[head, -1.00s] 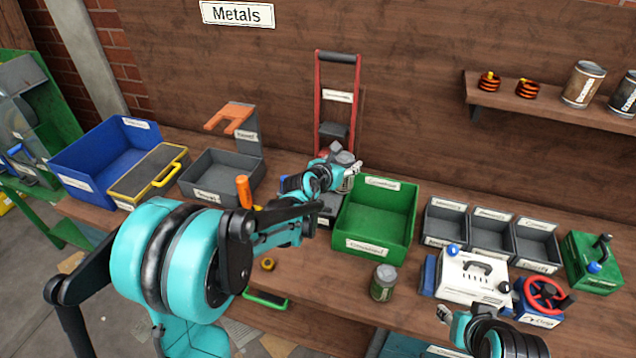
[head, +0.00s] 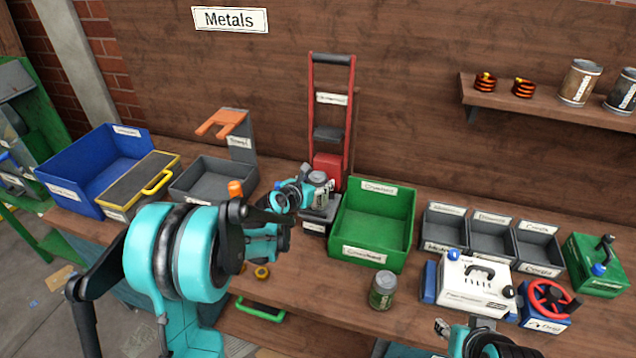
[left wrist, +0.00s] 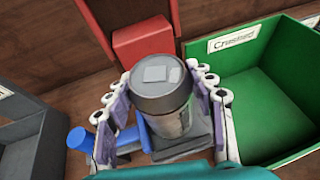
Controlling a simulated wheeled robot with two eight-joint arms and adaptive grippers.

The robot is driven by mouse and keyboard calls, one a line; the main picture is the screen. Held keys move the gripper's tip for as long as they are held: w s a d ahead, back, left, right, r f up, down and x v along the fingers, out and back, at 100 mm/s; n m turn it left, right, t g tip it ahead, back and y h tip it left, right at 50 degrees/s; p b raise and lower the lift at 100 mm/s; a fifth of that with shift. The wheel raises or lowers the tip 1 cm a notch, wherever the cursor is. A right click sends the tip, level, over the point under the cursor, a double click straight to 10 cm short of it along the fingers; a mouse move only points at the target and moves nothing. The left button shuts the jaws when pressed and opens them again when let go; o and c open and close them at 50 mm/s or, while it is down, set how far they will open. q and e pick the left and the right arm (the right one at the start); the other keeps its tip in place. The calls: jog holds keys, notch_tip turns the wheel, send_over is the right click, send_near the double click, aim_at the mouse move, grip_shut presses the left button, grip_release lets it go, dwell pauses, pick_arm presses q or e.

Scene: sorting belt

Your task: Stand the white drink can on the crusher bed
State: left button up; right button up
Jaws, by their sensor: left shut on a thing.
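The drink can (head: 321,190) looks pale with a grey top and stands about upright in my left gripper (head: 312,192). In the left wrist view the gripper (left wrist: 165,112) is shut around the can (left wrist: 162,88), a finger on each side. The can is at the front of the red-framed crusher (head: 330,125), over its dark bed (head: 315,226); the bed also shows below the can in the left wrist view (left wrist: 188,145). I cannot tell if the can's base touches the bed. My right gripper (head: 445,327) is low at the right, its jaws unclear.
A green crushed bin (head: 362,252) stands close right of the crusher. Another can (head: 382,290) stands on the bench in front of it. Grey trays (head: 445,226) and a white machine (head: 474,280) are further right. A grey tray (head: 212,180) stands left of the crusher.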

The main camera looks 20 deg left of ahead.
pick_arm(q)
jog(key=shift+f, duration=0.15)
jog(key=o, duration=0.8)
jog(key=shift+o, duration=0.2)
